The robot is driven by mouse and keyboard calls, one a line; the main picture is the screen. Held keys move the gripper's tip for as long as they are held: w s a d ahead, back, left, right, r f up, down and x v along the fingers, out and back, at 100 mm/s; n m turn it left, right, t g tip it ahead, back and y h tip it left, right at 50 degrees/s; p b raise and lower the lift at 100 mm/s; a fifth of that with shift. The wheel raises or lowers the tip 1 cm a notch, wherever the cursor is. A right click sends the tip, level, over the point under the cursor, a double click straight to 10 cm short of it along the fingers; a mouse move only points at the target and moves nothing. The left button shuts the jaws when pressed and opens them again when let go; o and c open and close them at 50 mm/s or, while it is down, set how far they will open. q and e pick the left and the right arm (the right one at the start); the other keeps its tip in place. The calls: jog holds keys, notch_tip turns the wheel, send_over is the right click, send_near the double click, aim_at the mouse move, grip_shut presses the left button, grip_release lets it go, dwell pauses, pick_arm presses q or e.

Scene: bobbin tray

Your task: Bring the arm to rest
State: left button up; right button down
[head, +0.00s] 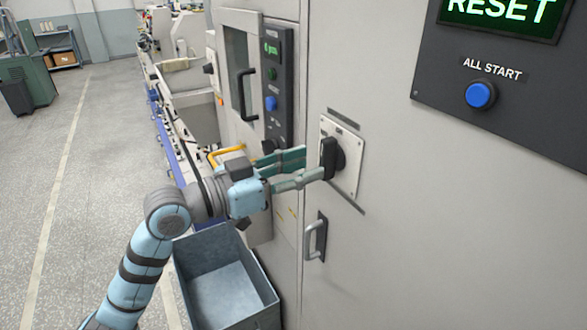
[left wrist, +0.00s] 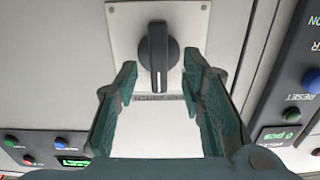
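My left arm comes in from the lower left in the head view. Its gripper (head: 305,165) is at the cabinet front, with the fingertips by a black rotary knob (head: 332,158) on a pale plate. In the left wrist view the gripper (left wrist: 160,85) is open. Its two fingers are spread to either side of the knob (left wrist: 158,55), with visible gaps, and nothing is held between them. The knob's pointer mark lies along its handle, toward the bottom of the wrist picture. My right gripper is not in either view.
A grey cabinet door (head: 410,230) fills the right side, with a handle (head: 315,238) below the knob. A blue ALL START button (head: 480,95) sits under a lit RESET sign (head: 500,12). An open grey bin (head: 222,290) stands below the arm.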

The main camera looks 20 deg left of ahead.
pick_arm(q)
jog(key=v, duration=0.3)
jog(key=shift+s+a, duration=0.15)
jog(key=shift+s, duration=0.1)
jog(key=shift+w, duration=0.1)
